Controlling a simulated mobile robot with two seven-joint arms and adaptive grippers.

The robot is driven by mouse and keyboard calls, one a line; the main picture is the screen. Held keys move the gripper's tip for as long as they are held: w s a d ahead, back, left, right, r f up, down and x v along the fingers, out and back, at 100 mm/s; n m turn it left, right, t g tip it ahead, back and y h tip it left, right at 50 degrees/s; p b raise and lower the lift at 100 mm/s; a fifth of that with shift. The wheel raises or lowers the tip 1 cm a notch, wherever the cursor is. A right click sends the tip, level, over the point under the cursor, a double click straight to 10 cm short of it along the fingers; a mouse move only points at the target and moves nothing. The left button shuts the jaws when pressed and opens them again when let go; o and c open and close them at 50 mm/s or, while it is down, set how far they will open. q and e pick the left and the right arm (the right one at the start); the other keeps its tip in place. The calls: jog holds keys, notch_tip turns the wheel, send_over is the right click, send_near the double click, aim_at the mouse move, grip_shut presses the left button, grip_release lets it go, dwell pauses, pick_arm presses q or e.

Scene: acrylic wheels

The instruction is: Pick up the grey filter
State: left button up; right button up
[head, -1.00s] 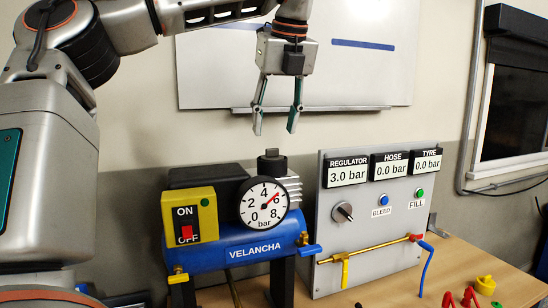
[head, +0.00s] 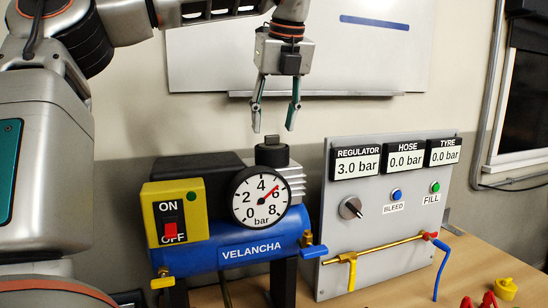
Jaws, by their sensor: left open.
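The filter (head: 271,155) is a dark grey short cylinder with a small block on its top. It stands upright on the compressor, behind the pressure gauge and beside the silver fins. My left gripper (head: 273,127) points down just above it, with its two fingers open and apart. The fingertips are near the height of the filter's small top block, one to each side in the picture. Nothing is held between them. I cannot tell the exact depth between fingers and filter. My right gripper is not in view.
The blue compressor tank (head: 240,250) carries a round gauge (head: 262,197) and a yellow switch box (head: 175,212). A grey panel (head: 390,235) with displays and a brass pipe stands to the right. The wooden table (head: 460,265) has red and yellow parts at its right front.

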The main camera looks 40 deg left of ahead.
aim_at(273, 142)
pick_arm(q)
jog(key=x, duration=0.3)
jog(key=shift+w+a, duration=0.15)
jog(key=shift+r, duration=0.1)
jog(key=c, duration=1.2)
jog(key=shift+r, duration=0.1)
